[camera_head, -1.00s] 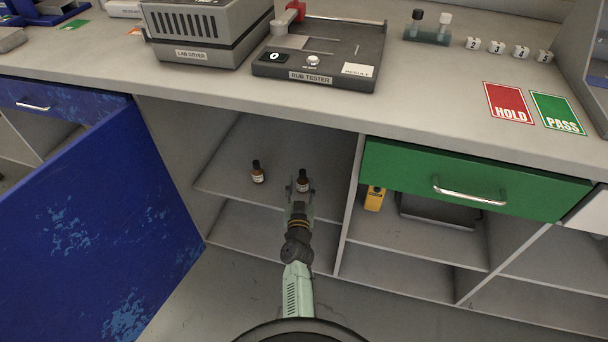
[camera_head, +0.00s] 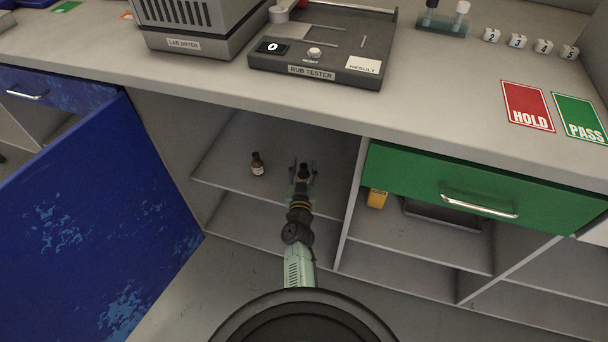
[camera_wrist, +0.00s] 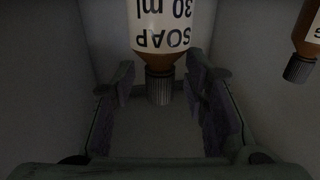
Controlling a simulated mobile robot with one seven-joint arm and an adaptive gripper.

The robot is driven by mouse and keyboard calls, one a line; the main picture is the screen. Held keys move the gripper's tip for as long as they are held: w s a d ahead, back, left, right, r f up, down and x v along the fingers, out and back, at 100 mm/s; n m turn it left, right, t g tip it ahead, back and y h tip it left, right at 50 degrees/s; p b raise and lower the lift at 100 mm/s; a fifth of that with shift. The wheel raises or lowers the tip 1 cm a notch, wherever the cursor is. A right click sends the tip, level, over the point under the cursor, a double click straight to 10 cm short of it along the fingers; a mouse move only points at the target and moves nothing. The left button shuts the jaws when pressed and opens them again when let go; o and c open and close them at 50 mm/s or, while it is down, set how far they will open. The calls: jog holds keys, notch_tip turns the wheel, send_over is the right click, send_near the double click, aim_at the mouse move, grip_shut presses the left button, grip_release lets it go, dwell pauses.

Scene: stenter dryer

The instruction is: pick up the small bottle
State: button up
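Two small brown bottles with dark caps stand on the upper shelf of the open compartment. One small bottle (camera_head: 304,172) is at my gripper (camera_head: 302,180), partly hidden by it. In the wrist view this bottle (camera_wrist: 160,25) appears upside down, with a label reading "SOAP 30 ml", and its cap lies between my two fingers (camera_wrist: 160,100). The fingers are open, with a gap on each side of the cap. The other bottle (camera_head: 257,164) stands to the left, apart from my gripper; it also shows at the wrist view's right edge (camera_wrist: 306,45).
A blue door (camera_head: 95,215) stands open at the left. A divider (camera_head: 352,205) and a green drawer (camera_head: 480,190) are at the right. The counter (camera_head: 430,100) overhangs the shelf (camera_head: 225,155). A yellow object (camera_head: 377,198) sits in the right compartment.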

grip_shut()
dwell(0.6)
